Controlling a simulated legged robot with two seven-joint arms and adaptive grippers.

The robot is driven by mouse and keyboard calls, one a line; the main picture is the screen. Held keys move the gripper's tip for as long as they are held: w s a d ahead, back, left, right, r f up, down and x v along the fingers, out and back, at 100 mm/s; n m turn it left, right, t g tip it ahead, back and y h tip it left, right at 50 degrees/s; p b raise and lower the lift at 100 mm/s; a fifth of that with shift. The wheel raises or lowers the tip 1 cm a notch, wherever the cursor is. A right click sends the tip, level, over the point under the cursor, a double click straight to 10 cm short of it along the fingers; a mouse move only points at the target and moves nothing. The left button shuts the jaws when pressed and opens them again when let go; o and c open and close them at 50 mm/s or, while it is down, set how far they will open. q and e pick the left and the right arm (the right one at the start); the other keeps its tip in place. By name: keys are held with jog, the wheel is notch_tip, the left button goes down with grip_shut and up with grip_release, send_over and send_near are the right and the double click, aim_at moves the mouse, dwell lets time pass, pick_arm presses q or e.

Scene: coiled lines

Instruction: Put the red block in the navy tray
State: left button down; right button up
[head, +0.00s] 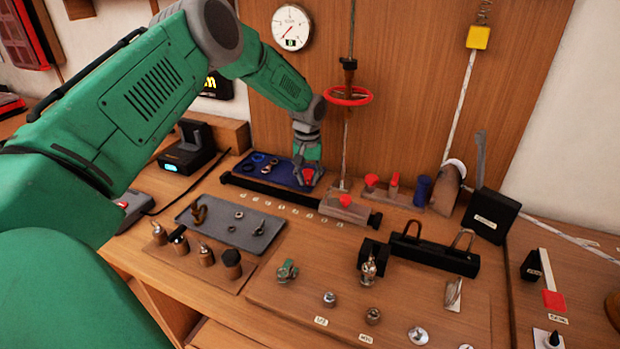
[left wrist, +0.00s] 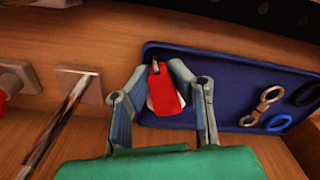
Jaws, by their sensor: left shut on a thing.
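The navy tray (head: 284,177) lies at the back of the bench, with several rings and small metal parts in its left half. My left gripper (head: 306,172) points down over the tray's right end, with its fingers shut on the red block (head: 309,177). In the left wrist view the red block (left wrist: 165,90) shows between the two fingers (left wrist: 168,100), with the navy tray (left wrist: 232,88) behind it. A pale patch shows beside the block's lower part. I cannot tell whether the block touches the tray floor. My right gripper is not in view.
A black bar (head: 262,189) runs along the tray's front edge. A red handwheel (head: 348,96) on a vertical rod stands just right of my wrist. A grey tray (head: 220,230) with small parts lies in front. Several red and blue fittings stand to the right.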

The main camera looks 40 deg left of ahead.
pick_arm(q)
jog(key=shift+s+a+f, duration=0.15)
jog(key=shift+a+f, duration=0.15)
jog(key=shift+a, duration=0.05)
jog(key=shift+s+d+f, duration=0.2)
jog(key=shift+d+f, duration=0.1)
jog(key=shift+d, duration=0.15)
jog(key=shift+b, duration=0.3)
jog(key=shift+s+a+f, duration=0.1)
jog(key=shift+a, duration=0.05)
jog(key=c, duration=1.6)
grip_release()
jog(key=shift+o, duration=1)
jog(key=shift+w+f, duration=0.25)
jog(key=shift+a, duration=0.1)
jog(key=shift+r, duration=0.15)
